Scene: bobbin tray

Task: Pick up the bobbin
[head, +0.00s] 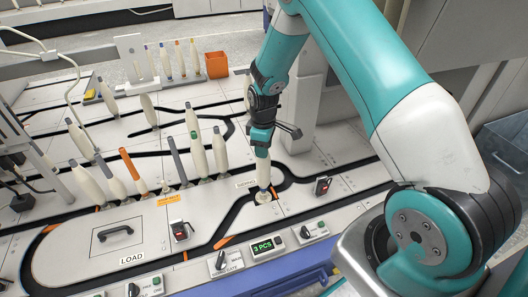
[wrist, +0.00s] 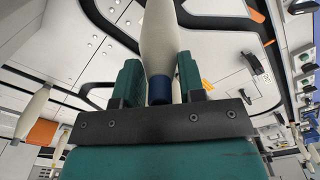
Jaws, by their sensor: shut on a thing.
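A cream bobbin (head: 262,170) with a blue tube end hangs upright below my gripper (head: 262,136). In the wrist view the bobbin (wrist: 159,38) stands between the two green jaws, which are shut on its blue end (wrist: 160,90). Its lower end is over the small loop of black track at the front of the tray. I cannot tell whether it still touches its seat there.
Several other cream bobbins with grey, green and orange tops (head: 130,168) stand on the white panels to the left. A panel with a black handle (head: 116,236) lies front left. A counter display (head: 264,246) is at the front edge. An orange box (head: 217,65) stands behind.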

